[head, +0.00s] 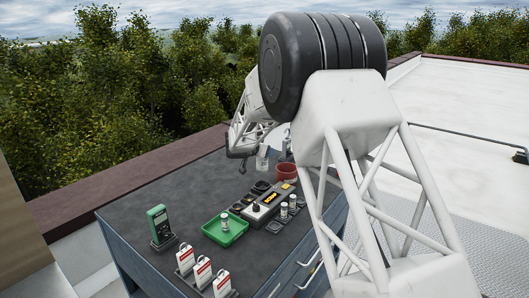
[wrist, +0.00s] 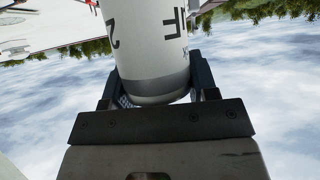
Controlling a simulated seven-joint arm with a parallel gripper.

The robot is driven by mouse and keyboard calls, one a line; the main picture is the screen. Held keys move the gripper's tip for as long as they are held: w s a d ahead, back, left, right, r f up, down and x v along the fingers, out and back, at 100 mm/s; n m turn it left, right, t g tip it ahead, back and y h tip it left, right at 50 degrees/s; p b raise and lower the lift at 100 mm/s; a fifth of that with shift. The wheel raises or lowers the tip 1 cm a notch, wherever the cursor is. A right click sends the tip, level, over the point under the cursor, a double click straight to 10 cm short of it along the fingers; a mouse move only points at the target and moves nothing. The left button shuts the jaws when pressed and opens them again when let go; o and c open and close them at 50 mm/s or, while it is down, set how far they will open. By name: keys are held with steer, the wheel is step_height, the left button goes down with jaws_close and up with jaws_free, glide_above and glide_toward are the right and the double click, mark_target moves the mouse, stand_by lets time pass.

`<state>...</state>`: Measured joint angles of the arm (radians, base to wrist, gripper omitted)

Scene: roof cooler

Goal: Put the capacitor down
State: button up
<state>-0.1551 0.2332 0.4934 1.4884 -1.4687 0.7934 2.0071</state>
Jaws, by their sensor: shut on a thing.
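In the wrist view, a white cylindrical capacitor (wrist: 151,45) with dark printed markings sits between the two fingers of my gripper (wrist: 152,88). The fingers are shut on its sides near one end. In the head view, my gripper (head: 250,153) is small and partly hidden at the far part of the grey bench (head: 165,205). The held white capacitor (head: 262,160) appears beside it, above the bench top; the exact gap beneath it is hard to tell.
A grey box (head: 266,207) with a yellow label, small capacitors (head: 284,211) and a red cup (head: 285,172) stand nearby. A green meter (head: 159,225) and red-white tags (head: 203,272) are nearer.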

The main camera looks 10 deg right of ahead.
steer(key=w+d+n+t+y, duration=0.3)
steer(key=w+n+y, duration=0.3)
steer(key=w+n, duration=0.1)
steer(key=shift+w+d+f+y, duration=0.25)
steer(key=shift+y, duration=0.05)
stand_by(0.5)
steer(key=shift+w+d+r+n+t+y, duration=0.15)
steer(key=shift+w+d+n+y, duration=0.1)
steer(key=shift+n+y, duration=0.3)
steer(key=shift+w+d+f+n+t+y, duration=0.1)
steer(key=shift+w+d+n+t+y, duration=0.1)
steer(key=shift+n+y, duration=0.35)
steer(key=shift+w+d+r+n+y, duration=0.15)
steer(key=shift+d+n+y, duration=0.15)
steer(key=shift+n+y, duration=0.4)
steer(key=shift+s+d+r+n+g+y, duration=0.4)
steer(key=shift+d+n+g+y, duration=0.3)
steer(key=shift+n+y, duration=0.5)
steer(key=shift+s+d+r+n+g+y, duration=0.35)
steer(key=shift+d+r+n+g+y, duration=0.15)
steer(key=shift+d+n+y, duration=0.6)
steer(key=shift+s+d+r+n+g+y, duration=0.35)
steer(key=shift+d+n+g+y, duration=0.3)
steer(key=shift+n+y, duration=0.65)
steer(key=shift+f, duration=0.1)
